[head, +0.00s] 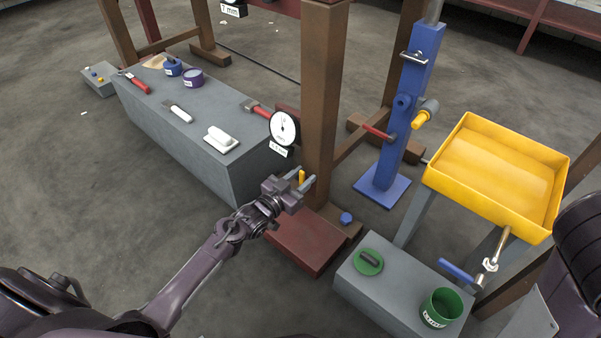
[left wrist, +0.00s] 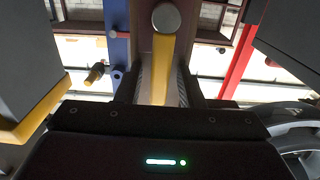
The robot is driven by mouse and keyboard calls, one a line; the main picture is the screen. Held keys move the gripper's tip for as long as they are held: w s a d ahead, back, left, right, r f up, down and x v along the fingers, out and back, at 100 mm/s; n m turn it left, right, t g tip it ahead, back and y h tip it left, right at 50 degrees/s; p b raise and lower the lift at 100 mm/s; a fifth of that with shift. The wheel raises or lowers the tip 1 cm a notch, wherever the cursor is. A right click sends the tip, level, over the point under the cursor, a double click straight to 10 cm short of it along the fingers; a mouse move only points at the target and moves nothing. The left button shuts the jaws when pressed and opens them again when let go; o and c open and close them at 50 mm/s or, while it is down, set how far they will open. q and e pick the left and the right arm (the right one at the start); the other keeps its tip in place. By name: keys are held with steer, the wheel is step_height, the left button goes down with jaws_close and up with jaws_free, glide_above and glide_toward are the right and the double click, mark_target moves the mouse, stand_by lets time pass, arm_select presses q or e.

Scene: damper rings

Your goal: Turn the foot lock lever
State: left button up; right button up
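A short upright yellow lever (head: 302,177) stands at the foot of the brown post, above the dark red base plate (head: 300,243); I take it to be the foot lock lever. In the left wrist view the yellow lever (left wrist: 161,65), with a round grey end, lies straight ahead between the fingers. My left gripper (head: 301,179) is at the lever, its fingers spread with one on each side. Contact between fingers and lever cannot be made out. The lever's lower end is hidden by the gripper. My right gripper is out of view.
A grey bench (head: 200,140) with tools and tubs stands left of the post. A dial gauge (head: 284,128) hangs just above my left gripper. A blue column (head: 400,110), a yellow tray (head: 490,180) and a low grey block (head: 375,292) with green containers stand to the right.

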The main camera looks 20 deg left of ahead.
arm_select(q)
steer(key=shift+o, duration=0.3)
steer(key=shift+r, duration=0.1)
steer(key=shift+s+a+p, duration=0.1)
steer(key=shift+s+p, duration=0.2)
steer(key=shift+p, duration=0.05)
steer(key=shift+s+a+p, duration=0.2)
steer(key=shift+s+p, duration=0.2)
steer(key=shift+s, duration=0.15)
steer(key=p+v, duration=0.2)
steer(key=v, duration=0.1)
steer(key=shift+s+r, duration=0.1)
steer(key=p+v, duration=0.2)
steer(key=v, duration=0.1)
stand_by(0.5)
